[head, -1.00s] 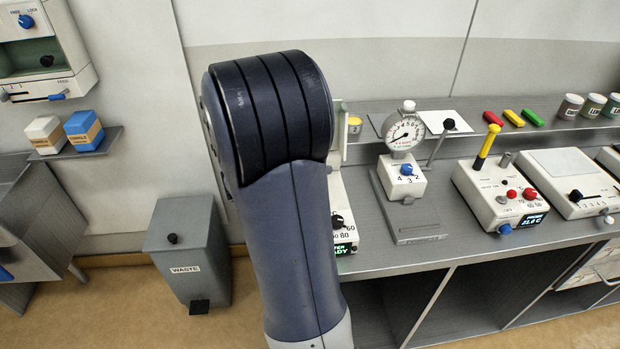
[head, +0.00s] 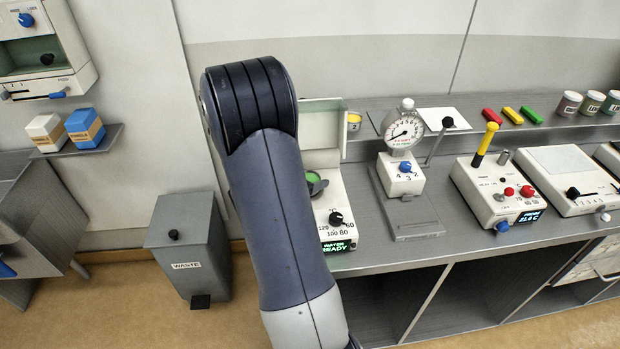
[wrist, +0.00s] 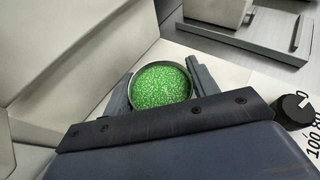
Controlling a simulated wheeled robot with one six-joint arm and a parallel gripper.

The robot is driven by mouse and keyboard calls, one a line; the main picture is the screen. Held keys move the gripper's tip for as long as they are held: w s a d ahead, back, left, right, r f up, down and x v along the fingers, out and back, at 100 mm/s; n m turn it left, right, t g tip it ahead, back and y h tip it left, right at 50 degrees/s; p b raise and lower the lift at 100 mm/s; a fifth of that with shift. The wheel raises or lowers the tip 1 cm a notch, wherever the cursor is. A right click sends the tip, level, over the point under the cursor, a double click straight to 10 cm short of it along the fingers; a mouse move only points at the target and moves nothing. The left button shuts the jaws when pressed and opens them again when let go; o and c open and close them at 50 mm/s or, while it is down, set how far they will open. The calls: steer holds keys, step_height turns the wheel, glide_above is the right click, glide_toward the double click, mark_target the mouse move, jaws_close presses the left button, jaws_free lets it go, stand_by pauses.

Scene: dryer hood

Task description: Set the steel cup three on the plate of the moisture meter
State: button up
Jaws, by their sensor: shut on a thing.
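The steel cup (wrist: 133,76), full of green granules, sits between the two fingers of my gripper (wrist: 161,86) in the wrist view. The gripper is shut on it, and the cup looks upright. In the head view the green of its contents (head: 313,177) shows just right of my arm, over a white instrument (head: 334,215) with a raised lid (head: 320,120), a black knob marked 60 to 120 and a lit display reading READY. This looks like the moisture meter. Its plate is hidden, and I cannot tell whether the cup touches it. Whether the cup is marked three does not show.
A dial gauge on a stand (head: 404,135) stands right of the white instrument. Further right are a white box with a yellow lever (head: 495,190) and a flat white instrument (head: 560,170). A grey waste bin (head: 190,245) stands on the floor at left.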

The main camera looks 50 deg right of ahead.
steer(key=shift+f, duration=0.2)
steer(key=o, duration=1)
steer(key=shift+r, duration=0.25)
steer(key=b+v, duration=0.1)
steer(key=v, duration=1.1)
